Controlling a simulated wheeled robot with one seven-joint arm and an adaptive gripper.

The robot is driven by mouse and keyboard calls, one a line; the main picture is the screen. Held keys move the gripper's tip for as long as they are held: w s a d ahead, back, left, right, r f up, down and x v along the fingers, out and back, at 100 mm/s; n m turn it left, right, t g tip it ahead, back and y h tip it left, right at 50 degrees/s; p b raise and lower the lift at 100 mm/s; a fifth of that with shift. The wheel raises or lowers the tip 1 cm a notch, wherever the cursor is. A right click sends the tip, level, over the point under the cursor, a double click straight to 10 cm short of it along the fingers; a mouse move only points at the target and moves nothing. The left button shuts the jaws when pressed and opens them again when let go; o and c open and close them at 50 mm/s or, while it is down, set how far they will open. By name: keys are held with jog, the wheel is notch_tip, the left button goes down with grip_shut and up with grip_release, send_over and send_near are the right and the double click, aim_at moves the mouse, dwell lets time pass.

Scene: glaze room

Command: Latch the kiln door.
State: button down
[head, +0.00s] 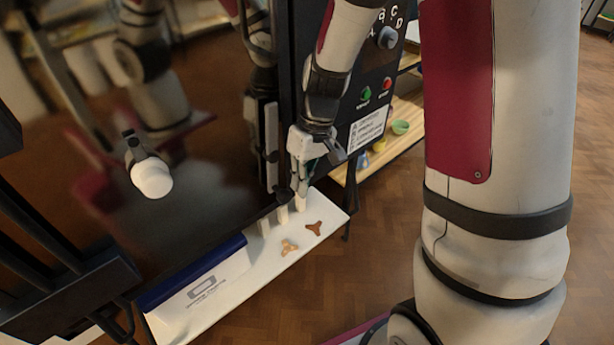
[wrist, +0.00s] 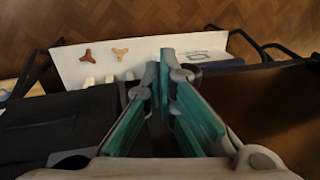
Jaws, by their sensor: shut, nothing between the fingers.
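The kiln door (head: 215,215) is a dark, glossy panel filling the left of the head view, with reflections in it. It also shows at the right of the wrist view (wrist: 262,98). A white round knob (head: 151,178) stands out from its face. A dark upright latch-like piece (head: 271,150) is at the door's right edge, beside my gripper (head: 303,178). My gripper, also in the wrist view (wrist: 171,75), is shut and empty, pointing down in front of the kiln's edge. I cannot tell whether it touches the latch piece or whether the door is fully closed.
A white shelf (head: 215,303) below the door holds pale cones (head: 265,228), a brown stilt (head: 314,228), a tan stilt (head: 289,247) and a blue-topped box (head: 200,279). The kiln's control panel (head: 377,85) is right of my gripper. Wooden floor (head: 375,235) is clear beyond the shelf.

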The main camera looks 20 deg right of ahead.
aim_at(285, 196)
jog(key=shift+s+a+f+y+b, duration=0.1)
jog(key=shift+a+f+y+b, duration=0.1)
jog(key=shift+a+y+b, duration=0.45)
dwell(0.5)
jog(key=shift+s+a+f+g+y+b, duration=0.1)
jog(key=shift+s+a+g+y+b, duration=0.15)
jog(key=shift+a+y, duration=0.25)
jog(key=shift+s+a+f+g+y+b, duration=0.15)
jog(key=shift+a+g+y, duration=0.15)
jog(key=shift+a, duration=0.2)
jog(key=shift+s+a+r+g+y, duration=0.1)
jog(key=shift+a+g+y, duration=0.15)
jog(key=shift+y, duration=0.4)
jog(key=shift+s+a+r+g+y, duration=0.1)
jog(key=shift+a+y, duration=0.25)
jog(key=shift+y, duration=0.25)
jog(key=shift+s+a+r+g+y, duration=0.2)
jog(key=shift+a+r+g+y, duration=0.3)
jog(key=shift+y, duration=0.85)
jog(key=shift+s+a+r+g+y, duration=0.15)
jog(key=shift+a+r+g+y, duration=0.4)
jog(key=shift+y, duration=0.75)
jog(key=shift+s+a+r+g+y, duration=0.35)
jog(key=shift+a+y, duration=0.3)
jog(key=shift+y, duration=0.7)
jog(key=shift+w, duration=0.15)
